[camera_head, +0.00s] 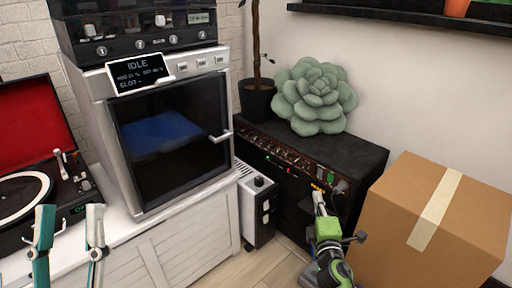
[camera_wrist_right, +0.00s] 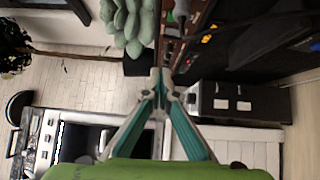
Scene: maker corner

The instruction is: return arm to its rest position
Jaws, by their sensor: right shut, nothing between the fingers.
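My right gripper (camera_head: 318,193) reaches up in front of the black amplifier (camera_head: 350,156), with its green body below. In the right wrist view its fingertips (camera_wrist_right: 162,76) meet, and it is shut and empty. The amplifier's knob panel shows just beyond the tips there; I cannot tell whether they touch it. My left gripper (camera_head: 68,215) is at the lower left in the head view, in front of the white cabinet. Its two fingers stand apart and nothing shows between them.
A cardboard box (camera_head: 405,225) stands close to the right of my right arm. A white heater (camera_head: 258,208) is to its left. A 3D printer (camera_head: 165,130) and a record player (camera_head: 45,190) are on the cabinet (camera_head: 190,250). A green succulent cushion (camera_head: 313,97) sits on the amplifier.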

